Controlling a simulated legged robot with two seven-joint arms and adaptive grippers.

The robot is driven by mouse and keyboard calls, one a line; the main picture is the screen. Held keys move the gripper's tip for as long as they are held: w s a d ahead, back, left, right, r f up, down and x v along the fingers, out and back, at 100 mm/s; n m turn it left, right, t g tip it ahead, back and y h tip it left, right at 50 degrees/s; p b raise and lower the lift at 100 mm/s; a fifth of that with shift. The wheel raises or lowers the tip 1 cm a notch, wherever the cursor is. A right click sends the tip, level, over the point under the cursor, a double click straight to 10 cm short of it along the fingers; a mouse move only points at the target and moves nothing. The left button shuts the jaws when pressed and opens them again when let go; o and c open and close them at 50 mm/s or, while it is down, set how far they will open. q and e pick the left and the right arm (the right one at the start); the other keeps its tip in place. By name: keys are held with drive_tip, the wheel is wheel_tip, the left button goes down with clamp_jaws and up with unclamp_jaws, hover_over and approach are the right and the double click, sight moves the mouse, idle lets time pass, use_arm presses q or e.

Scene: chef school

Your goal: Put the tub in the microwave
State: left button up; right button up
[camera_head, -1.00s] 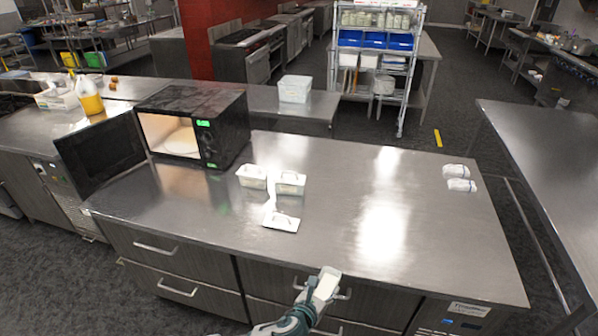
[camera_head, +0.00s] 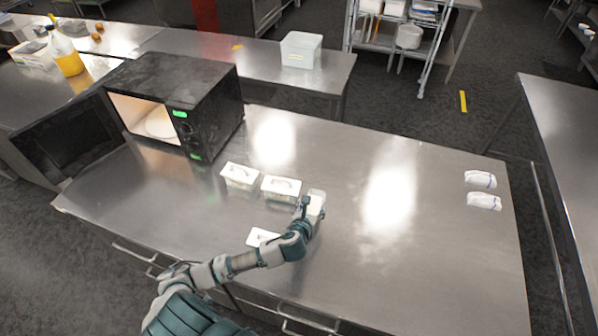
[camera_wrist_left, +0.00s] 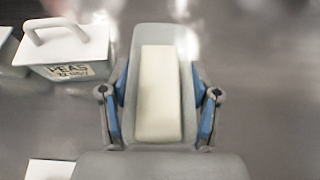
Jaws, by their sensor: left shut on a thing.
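The tub (camera_wrist_left: 203,45) is an open pale container with a cream-coloured block in it. My left gripper (camera_wrist_left: 160,100) is shut on its sides, with a blue finger on each side in the left wrist view. In the head view the tub (camera_head: 317,200) is at my left gripper (camera_head: 306,211), over the counter, just right of two lidded tubs. Whether it touches the counter is unclear. The black microwave (camera_head: 213,110) stands at the counter's back left, its door (camera_head: 65,140) open to the left. A round plate (camera_head: 160,124) shows inside. My right gripper is not in view.
Two white lidded tubs (camera_head: 240,176) (camera_head: 281,188) stand between my gripper and the microwave; the nearer is labelled PEAS (camera_wrist_left: 75,70). A loose white lid (camera_head: 261,237) lies by my forearm. Two white bundles (camera_head: 482,190) lie far right. The counter's middle right is clear.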

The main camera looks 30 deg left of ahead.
use_arm(q)
drive_tip(key=w+a, duration=0.2)
drive_tip(key=w, duration=0.2)
drive_tip(key=w+a+f, duration=0.1)
drive_tip(key=w, duration=0.4)
drive_tip(key=w+a, duration=0.2)
drive_tip(key=w, duration=0.3)
drive_tip(key=shift+a+f, duration=0.3)
wheel_tip(320, 180, down, 3)
drive_tip(key=shift+s+a+f, duration=0.1)
drive_tip(key=shift+a, duration=0.05)
drive_tip(key=shift+d, duration=0.2)
drive_tip(key=o, duration=1.1)
drive_tip(key=shift+d, duration=0.1)
